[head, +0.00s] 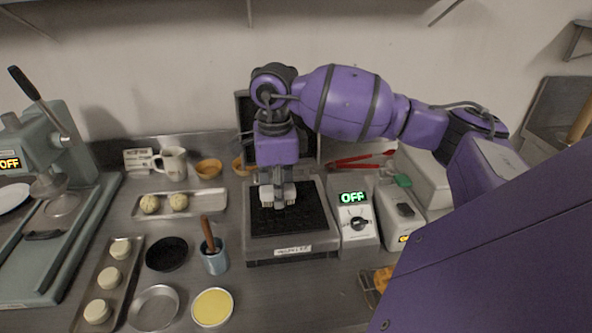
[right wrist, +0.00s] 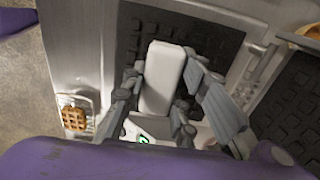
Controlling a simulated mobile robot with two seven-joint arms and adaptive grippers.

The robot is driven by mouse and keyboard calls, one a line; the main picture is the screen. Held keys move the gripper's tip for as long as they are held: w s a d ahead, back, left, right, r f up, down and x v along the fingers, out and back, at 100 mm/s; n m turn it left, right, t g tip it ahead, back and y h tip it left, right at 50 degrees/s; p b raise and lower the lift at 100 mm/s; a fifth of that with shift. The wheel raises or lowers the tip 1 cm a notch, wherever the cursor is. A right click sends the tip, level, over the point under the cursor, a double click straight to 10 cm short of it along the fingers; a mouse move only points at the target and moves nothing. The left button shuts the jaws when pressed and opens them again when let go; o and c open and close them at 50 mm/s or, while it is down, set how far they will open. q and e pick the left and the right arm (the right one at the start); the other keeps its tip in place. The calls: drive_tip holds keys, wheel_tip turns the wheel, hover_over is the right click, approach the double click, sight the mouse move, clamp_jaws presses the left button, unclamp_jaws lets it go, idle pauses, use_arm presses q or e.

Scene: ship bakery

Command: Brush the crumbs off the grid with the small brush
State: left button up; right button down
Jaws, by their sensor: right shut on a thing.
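The waffle iron (head: 320,237) stands open, its lid raised at the back. Its lower black grid (head: 310,218) lies flat; it also shows in the right wrist view (right wrist: 215,45). My right gripper (head: 278,203) points down over the rear left part of this grid. It is shut on a pale block-like thing, seemingly the small brush (right wrist: 163,78), between its fingers in the right wrist view. The bristles are hidden, and I cannot tell whether they touch the grid. I cannot make out crumbs. My left gripper is not in view.
A control box (head: 358,222) reading OFF adjoins the iron's right side. A blue cup (head: 215,260) with a wooden-handled tool stands at its left front. A waffle (right wrist: 75,118) lies on a rack in front. Red tongs (head: 352,162) lie behind right. Bowls and dough trays fill the left.

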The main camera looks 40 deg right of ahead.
drive_tip(key=shift+w+d+r+p, duration=0.1)
drive_tip(key=shift+r+p, duration=0.05)
drive_tip(key=shift+r, duration=0.2)
drive_tip(key=shift+w+d+r+p, duration=0.1)
drive_tip(key=shift+r+p, duration=0.05)
drive_tip(key=shift+r, duration=0.2)
drive_tip(key=shift+s+a+r+p, duration=0.1)
drive_tip(key=shift+r+p, duration=0.15)
drive_tip(key=shift+r, duration=0.4)
drive_tip(key=shift+s+a+r+p, duration=0.1)
drive_tip(key=shift+r+p, duration=0.15)
drive_tip(key=shift+r, duration=0.35)
drive_tip(key=shift+w+r, duration=0.15)
drive_tip(key=shift+r, duration=0.45)
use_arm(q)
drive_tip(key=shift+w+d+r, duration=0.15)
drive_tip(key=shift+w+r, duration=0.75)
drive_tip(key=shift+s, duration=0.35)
